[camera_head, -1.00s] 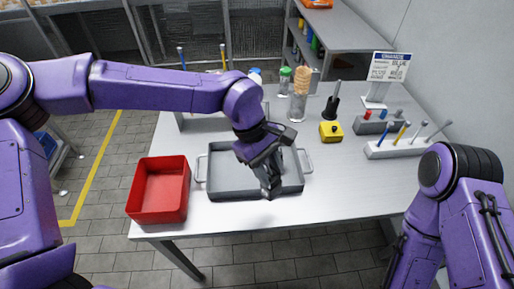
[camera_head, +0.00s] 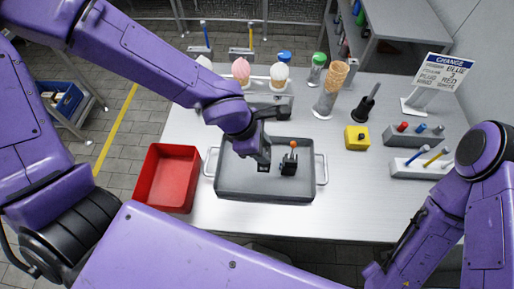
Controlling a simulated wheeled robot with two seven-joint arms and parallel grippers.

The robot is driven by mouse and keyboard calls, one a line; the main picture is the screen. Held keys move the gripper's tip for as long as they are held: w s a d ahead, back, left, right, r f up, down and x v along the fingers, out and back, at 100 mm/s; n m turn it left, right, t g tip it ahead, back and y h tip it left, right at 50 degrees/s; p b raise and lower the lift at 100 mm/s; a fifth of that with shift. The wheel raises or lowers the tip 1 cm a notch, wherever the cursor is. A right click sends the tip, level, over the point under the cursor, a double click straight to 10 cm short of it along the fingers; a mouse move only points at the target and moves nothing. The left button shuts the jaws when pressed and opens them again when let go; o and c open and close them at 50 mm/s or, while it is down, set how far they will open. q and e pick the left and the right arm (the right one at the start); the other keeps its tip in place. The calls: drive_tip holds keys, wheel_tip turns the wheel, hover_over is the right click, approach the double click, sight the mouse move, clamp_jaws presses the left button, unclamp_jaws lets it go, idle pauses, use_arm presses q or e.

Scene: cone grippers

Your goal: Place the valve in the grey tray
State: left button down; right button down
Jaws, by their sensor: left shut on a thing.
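The grey tray (camera_head: 230,188) lies on the table with a light handle at each end. The valve (camera_head: 289,164) is a small dark piece with an orange knob on top. It shows over the right half of the tray's floor, right beside my left gripper's dark jaws. My left gripper (camera_head: 267,162) is shut on the valve, low over the tray; the jaws partly hide the grip. I cannot tell whether the valve touches the tray floor. My right arm shows at the lower right, but its gripper is out of view.
A red bin (camera_head: 167,178) stands just left of the tray. Behind the tray is a rack with ice-cream cones (camera_head: 241,72). A clear cone holder (camera_head: 326,102), a yellow box (camera_head: 356,138) and tool racks (camera_head: 417,166) stand to the right.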

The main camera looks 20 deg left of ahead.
use_arm(q)
wheel_tip(320, 180, down, 8)
drive_tip(key=w+a, duration=0.2)
drive_tip(key=shift+w+a+b, duration=0.2)
drive_tip(key=shift+a+b, duration=0.1)
drive_tip(key=shift+a, duration=0.05)
drive_tip(key=shift+r, duration=0.1)
drive_tip(key=c, duration=0.7)
unclamp_jaws()
drive_tip(key=p+v, duration=0.4)
drive_tip(key=v, duration=0.8)
drive_tip(key=shift+s, duration=0.1)
